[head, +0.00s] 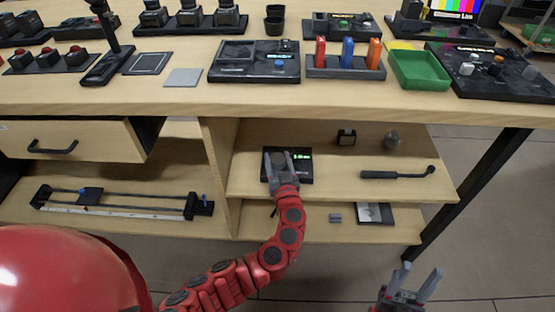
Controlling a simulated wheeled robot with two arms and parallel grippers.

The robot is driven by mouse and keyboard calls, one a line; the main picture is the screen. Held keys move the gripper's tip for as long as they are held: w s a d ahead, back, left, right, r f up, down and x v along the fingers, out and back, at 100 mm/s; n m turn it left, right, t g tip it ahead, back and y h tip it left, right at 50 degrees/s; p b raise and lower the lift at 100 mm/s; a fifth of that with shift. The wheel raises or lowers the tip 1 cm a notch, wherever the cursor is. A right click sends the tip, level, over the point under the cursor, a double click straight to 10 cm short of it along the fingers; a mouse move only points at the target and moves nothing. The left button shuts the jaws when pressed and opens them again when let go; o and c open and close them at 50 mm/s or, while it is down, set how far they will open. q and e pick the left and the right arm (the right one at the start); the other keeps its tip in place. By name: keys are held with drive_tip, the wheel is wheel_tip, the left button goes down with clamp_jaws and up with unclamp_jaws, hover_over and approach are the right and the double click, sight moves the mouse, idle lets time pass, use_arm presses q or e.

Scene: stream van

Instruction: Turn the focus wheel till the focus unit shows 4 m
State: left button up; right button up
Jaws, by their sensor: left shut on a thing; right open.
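The focus unit (304,168) is a dark box on the upper open shelf under the bench. Its small display (302,156) glows green, but the digits are too small to read surely. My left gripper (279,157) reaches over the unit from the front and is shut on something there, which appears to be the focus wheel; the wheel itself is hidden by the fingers. My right gripper (417,276) is open and empty, low at the right in front of the shelves, well apart from the unit.
A black crank-like tool (395,174) and a small round thing (392,139) share the shelf. The lower shelf holds a dark plate (374,212). An open drawer (75,140) juts out at left. The bench top (350,96) above carries panels and a green tray (420,86).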

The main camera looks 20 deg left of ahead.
use_arm(q)
drive_tip(key=shift+f+b, duration=0.15)
drive_tip(key=shift+b, duration=0.25)
drive_tip(key=shift+c, duration=0.3)
drive_tip(key=h+b, duration=0.1)
drive_tip(key=m+b, duration=0.1)
drive_tip(key=b, duration=0.1)
drive_tip(key=shift+a+f+t+h, duration=0.15)
drive_tip(key=shift+a+t+h, duration=0.05)
drive_tip(key=shift+t+h, duration=0.2)
drive_tip(key=shift+m+h+b, duration=0.3)
drive_tip(key=shift+b, duration=0.15)
drive_tip(key=shift+m+t+h, duration=0.3)
drive_tip(key=shift+h, duration=0.1)
drive_tip(key=shift+r+m+h+p, duration=0.4)
drive_tip(key=shift+m+h, duration=0.2)
drive_tip(key=shift+h, duration=0.5)
drive_tip(key=m+h+p, duration=0.2)
drive_tip(key=h, duration=0.1)
drive_tip(key=shift+r+t+p, duration=0.15)
drive_tip(key=shift+t+p, duration=0.15)
drive_tip(key=shift+t, duration=0.1)
drive_tip(key=shift+d+f+m+h+p, duration=0.15)
drive_tip(key=shift+f+m+h+p, duration=0.1)
drive_tip(key=shift+m+h+p, duration=0.7)
